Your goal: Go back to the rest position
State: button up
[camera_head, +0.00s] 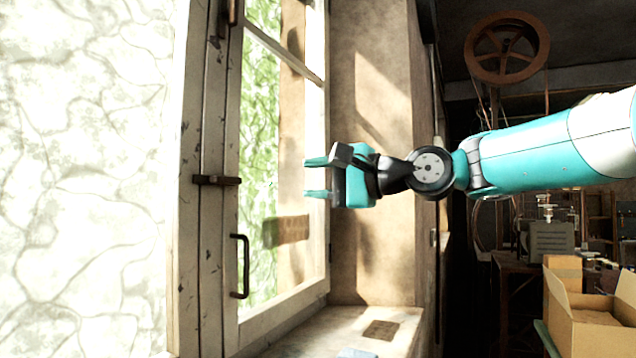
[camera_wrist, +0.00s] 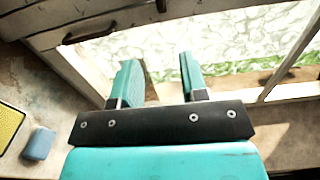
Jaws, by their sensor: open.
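My gripper (camera_head: 318,178) is at the middle of the head view, reached out level from the right, in front of the open window recess. Its two teal fingers point left and stand apart with nothing between them. In the wrist view my gripper (camera_wrist: 160,82) also shows open and empty, with the window glass and greenery beyond the fingertips. The fingers appear clear of the window frame (camera_head: 213,270); the exact gap cannot be told. No handwheel press can be made out with certainty.
A dark window handle (camera_head: 241,266) and latch (camera_head: 217,180) are left of my gripper. The sill (camera_head: 345,325) lies below, with a blue block (camera_wrist: 39,143) and a yellow-faced item (camera_wrist: 9,122). An open cardboard box (camera_head: 590,320) and workbench stand at right, under a large wheel (camera_head: 507,48).

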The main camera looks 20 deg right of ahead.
jog(key=s+a+f+n+g+h, duration=0.1)
jog(key=s+a+f+n+g, duration=0.1)
jog(key=s+f+n, duration=0.3)
jog(key=s+a+f+g+h, duration=0.2)
jog(key=f, duration=0.5)
jog(key=s+a+f+n+g+h, duration=0.1)
jog(key=s+a+f+n+g, duration=0.1)
jog(key=s+f+n, duration=0.3)
jog(key=s+d+f+n+g+h, duration=0.1)
jog(key=s+f+n+g+h, duration=0.1)
jog(key=s+f, duration=0.6)
jog(key=s+d+f+n+g+h+b, duration=0.1)
jog(key=s+f+n+g, duration=0.3)
jog(key=s+f, duration=0.4)
jog(key=shift+s+d+g+h, duration=0.4)
jog(key=shift+s+d+h, duration=0.15)
jog(key=shift+d+h, duration=0.25)
jog(key=shift+d+f, duration=0.1)
